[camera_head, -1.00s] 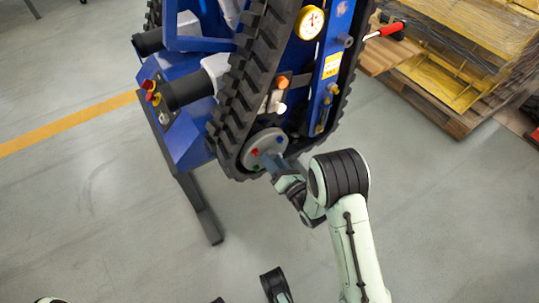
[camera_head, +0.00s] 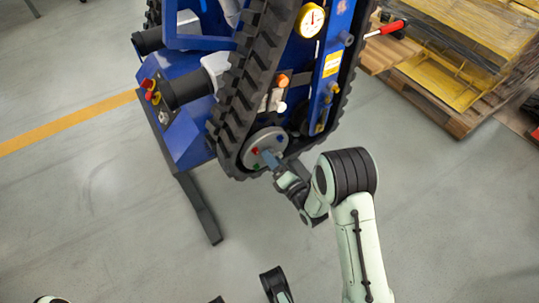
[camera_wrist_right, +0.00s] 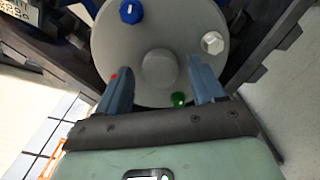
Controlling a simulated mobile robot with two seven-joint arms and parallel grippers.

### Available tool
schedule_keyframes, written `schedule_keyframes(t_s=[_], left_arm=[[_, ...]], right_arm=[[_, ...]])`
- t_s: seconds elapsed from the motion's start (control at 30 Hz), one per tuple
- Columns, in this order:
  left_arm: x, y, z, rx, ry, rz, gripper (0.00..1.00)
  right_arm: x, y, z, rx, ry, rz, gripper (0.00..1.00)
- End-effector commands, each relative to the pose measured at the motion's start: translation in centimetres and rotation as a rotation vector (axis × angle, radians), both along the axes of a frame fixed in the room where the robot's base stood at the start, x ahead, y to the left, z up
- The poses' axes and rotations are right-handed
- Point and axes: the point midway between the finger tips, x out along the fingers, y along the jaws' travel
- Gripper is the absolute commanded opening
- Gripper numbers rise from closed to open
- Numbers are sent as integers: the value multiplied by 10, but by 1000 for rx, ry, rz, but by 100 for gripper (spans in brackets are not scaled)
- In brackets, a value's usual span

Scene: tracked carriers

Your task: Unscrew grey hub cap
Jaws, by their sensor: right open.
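A round grey wheel face (camera_head: 257,154) sits at the low end of the black track in the head view. In the right wrist view the same wheel face (camera_wrist_right: 205,17) fills the top middle. At its centre is a raised, round grey hub cap (camera_wrist_right: 160,68). A blue, a white, a red and a green fastener surround it. My right gripper (camera_wrist_right: 160,68) is open, with one finger on either side of the hub cap. I cannot tell whether the fingers touch it. In the head view my right gripper (camera_head: 272,160) reaches the wheel from the lower right.
The track (camera_head: 238,100) encloses the wheel and borders it closely. A blue carrier body (camera_head: 187,134) stands to its left on a dark stand leg (camera_head: 197,208). A red-handled lever (camera_head: 390,28) juts out upper right. Wooden pallets (camera_head: 440,90) lie behind.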

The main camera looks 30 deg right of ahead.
Motion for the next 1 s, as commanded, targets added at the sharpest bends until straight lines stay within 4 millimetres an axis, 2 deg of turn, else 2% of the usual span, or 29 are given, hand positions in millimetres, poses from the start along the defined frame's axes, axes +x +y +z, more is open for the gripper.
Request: schedule_keyframes(t_s=[0.1,0.2,0.47,0.8,1.0], left_arm=[[0,0,-1,0,0,0,43],[0,0,-1,0,0,0,43],[0,0,-1,0,0,0,43],[0,0,-1,0,0,0,43],[0,0,-1,0,0,0,43]], right_arm=[[0,-1,0,202,15,-3,68],[0,-1,0,328,25,-1,68],[0,-1,0,524,41,-2,68],[0,-1,0,1100,85,0,68],[0,0,0,1251,98,2,68]])
